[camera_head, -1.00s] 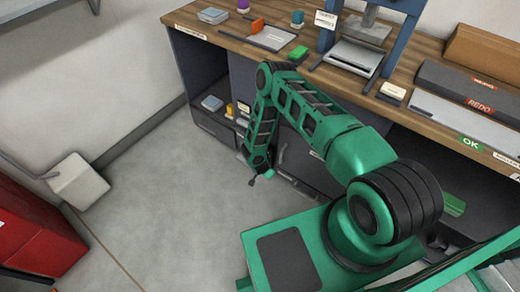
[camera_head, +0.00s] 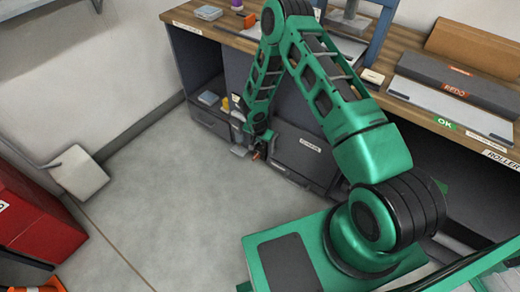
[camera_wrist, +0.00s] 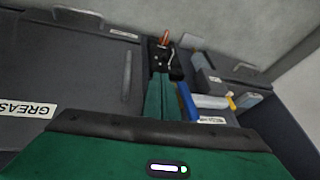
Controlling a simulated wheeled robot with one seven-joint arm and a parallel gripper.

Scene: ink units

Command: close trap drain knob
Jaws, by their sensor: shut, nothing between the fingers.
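A small red-orange knob or tip (camera_wrist: 165,38) shows at the top centre of the wrist view, on or beside a dark fitting (camera_wrist: 161,61) with a pale lever-like part. It is probably the trap drain knob, but it is too small to be sure. The red tip also shows in the head view (camera_head: 256,156), low at the cabinet front. My gripper (camera_wrist: 168,80) is shut and empty, its green fingers pointing toward the dark fitting. I cannot tell whether they touch it.
The dark cabinet (camera_head: 307,158) stands under the wooden bench (camera_head: 408,104). A blue and white item with a yellow end (camera_wrist: 213,101) lies right of my fingers. A grey item (camera_wrist: 206,75) is close by. Open floor (camera_head: 190,190) lies in front.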

